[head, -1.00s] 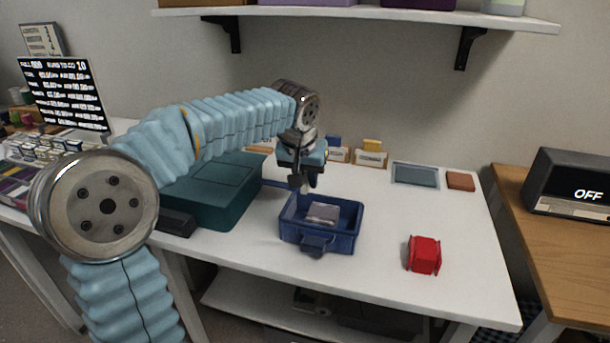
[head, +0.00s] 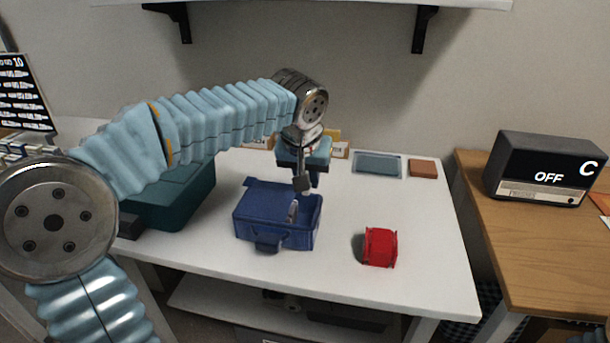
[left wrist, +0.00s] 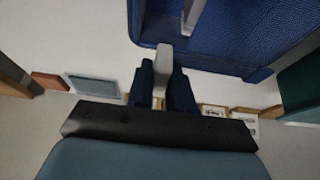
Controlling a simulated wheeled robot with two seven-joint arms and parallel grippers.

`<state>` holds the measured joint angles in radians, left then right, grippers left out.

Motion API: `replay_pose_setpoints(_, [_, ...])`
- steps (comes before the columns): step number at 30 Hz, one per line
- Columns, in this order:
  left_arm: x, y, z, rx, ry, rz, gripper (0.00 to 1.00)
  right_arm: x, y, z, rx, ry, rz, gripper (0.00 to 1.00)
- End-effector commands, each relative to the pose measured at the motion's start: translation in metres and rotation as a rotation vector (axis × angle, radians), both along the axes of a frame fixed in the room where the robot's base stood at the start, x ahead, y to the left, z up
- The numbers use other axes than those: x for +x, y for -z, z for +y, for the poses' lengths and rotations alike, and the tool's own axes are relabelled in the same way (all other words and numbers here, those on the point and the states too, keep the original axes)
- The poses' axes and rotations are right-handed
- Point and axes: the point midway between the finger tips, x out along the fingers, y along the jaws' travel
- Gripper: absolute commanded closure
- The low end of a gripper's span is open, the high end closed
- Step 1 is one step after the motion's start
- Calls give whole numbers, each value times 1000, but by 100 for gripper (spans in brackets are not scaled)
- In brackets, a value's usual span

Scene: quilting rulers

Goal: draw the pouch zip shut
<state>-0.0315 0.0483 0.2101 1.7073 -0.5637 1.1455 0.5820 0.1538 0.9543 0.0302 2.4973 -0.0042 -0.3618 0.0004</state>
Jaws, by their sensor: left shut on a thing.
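The blue pouch (head: 265,212) stands on the white table, its top mostly covered. A narrow gap remains open near its right side, with something pale grey (head: 293,212) showing inside. My left gripper (head: 303,186) is at the back right edge of the pouch, pointing down. In the left wrist view, my left gripper (left wrist: 166,88) is shut on a small grey tab, seemingly the zip pull (left wrist: 163,62), at the edge of the pouch (left wrist: 240,38). The zip teeth are too small to make out.
A red object (head: 380,247) sits to the right of the pouch. A teal box (head: 180,196) stands to its left, beneath my left arm. A grey-blue tray (head: 378,165) and a brown block (head: 422,168) lie at the back. The table's right front is clear.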

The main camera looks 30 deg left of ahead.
Motion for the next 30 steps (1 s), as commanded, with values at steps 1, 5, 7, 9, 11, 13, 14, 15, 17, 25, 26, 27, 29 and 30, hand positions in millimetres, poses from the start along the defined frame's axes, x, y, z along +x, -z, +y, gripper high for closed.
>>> replay_pose_setpoints(1, [0,0,0,0,0,-1,100,0,0,0,0,0,0,57])
replay_pose_setpoints(5, [0,0,0,0,0,-1,59,0,0,0,0,0,0,57])
replay_pose_setpoints(7, [0,0,0,0,0,-1,57,0,0,0,0,0,0,57])
replay_pose_setpoints(9, [0,0,0,0,0,-1,57,0,0,0,0,0,0,57])
replay_pose_setpoints(11, [0,0,0,0,0,-1,57,0,0,0,0,0,0,57])
replay_pose_setpoints(13, [0,0,0,0,0,-1,57,0,0,0,0,0,0,57])
replay_pose_setpoints(14, [0,-1,0,0,0,-1,57,0,0,0,0,0,0,57])
replay_pose_setpoints(15, [-1,-3,0,0,0,-2,57,0,0,0,0,0,0,57])
replay_pose_setpoints(17, [-2,-8,-1,0,0,-3,57,0,-1,0,0,0,0,57])
replay_pose_setpoints(25, [-24,-63,-6,-2,1,-6,57,0,-6,0,0,-1,0,57])
replay_pose_setpoints(26, [-26,-70,-7,-2,1,-6,57,0,-7,0,1,-1,0,57])
replay_pose_setpoints(27, [-30,-80,-8,-2,1,-6,57,0,-8,0,1,-1,0,57])
replay_pose_setpoints(29, [-35,-92,-9,-1,2,-5,57,0,-10,0,1,-1,0,57])
replay_pose_setpoints(30, [-39,-100,-10,0,2,-4,57,0,-11,0,1,-1,0,57])
